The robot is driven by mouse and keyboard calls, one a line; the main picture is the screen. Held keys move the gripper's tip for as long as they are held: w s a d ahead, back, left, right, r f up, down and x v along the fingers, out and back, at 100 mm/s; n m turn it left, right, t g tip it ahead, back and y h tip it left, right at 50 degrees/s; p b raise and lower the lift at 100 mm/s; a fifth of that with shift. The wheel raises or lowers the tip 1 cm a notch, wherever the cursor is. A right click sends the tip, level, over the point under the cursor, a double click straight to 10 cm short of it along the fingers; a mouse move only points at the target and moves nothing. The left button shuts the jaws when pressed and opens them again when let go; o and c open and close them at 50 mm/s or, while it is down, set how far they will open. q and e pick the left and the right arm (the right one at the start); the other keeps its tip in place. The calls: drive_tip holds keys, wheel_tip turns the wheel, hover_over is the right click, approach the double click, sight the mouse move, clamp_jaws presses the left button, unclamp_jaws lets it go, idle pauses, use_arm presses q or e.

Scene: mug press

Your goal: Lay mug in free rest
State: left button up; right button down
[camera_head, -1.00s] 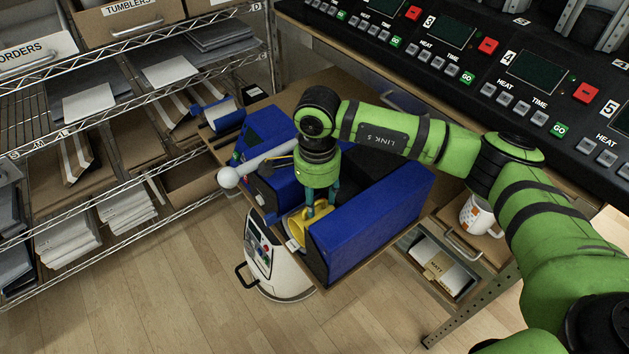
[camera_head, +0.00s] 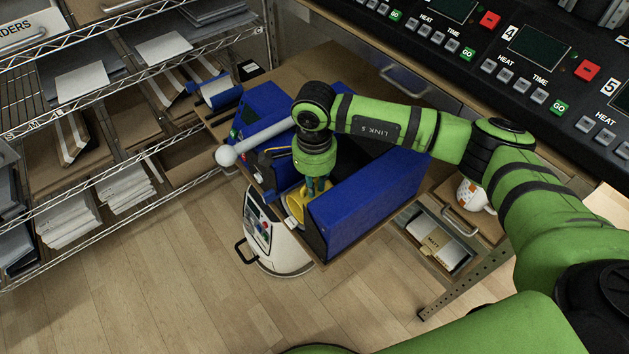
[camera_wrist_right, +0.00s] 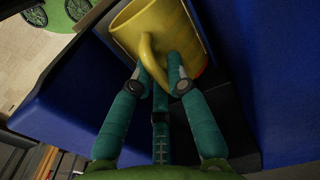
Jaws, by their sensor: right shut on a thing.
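A yellow mug (camera_head: 297,207) is inside the blue press (camera_head: 365,205), between its tall blue wall and the lever side. In the right wrist view the mug (camera_wrist_right: 178,30) lies tilted, with its handle toward me. My right gripper (camera_head: 316,190) is shut on the mug's handle; its teal fingers also show in the wrist view (camera_wrist_right: 167,76). Blue walls stand close on both sides of the mug. Whether the mug touches a rest beneath it is hidden by the mug and the wall. My left gripper is not in view.
A white-and-orange mug (camera_head: 475,194) stands at the right by a drawer. A lever with a white ball (camera_head: 226,156) sticks out left of my right gripper. Wire shelves (camera_head: 100,100) stand at the left. The control panel (camera_head: 500,60) runs along the back.

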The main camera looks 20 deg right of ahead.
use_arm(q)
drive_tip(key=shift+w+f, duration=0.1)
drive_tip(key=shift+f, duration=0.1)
use_arm(e)
drive_tip(key=shift+r, duration=0.15)
drive_tip(key=shift+s+a, duration=0.25)
drive_tip(key=shift+a, duration=0.65)
use_arm(q)
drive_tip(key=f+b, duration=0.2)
drive_tip(key=b, duration=0.1)
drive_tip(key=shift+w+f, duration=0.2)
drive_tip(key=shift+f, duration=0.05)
use_arm(e)
drive_tip(key=s+a, duration=0.4)
drive_tip(key=a, duration=0.7)
idle(0.6)
drive_tip(key=shift+r, duration=0.25)
use_arm(q)
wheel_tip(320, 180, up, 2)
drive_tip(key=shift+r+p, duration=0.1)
drive_tip(key=shift+p, duration=1)
use_arm(e)
wheel_tip(320, 180, up, 5)
drive_tip(key=shift+f, duration=0.1)
drive_tip(key=shift+d, duration=0.1)
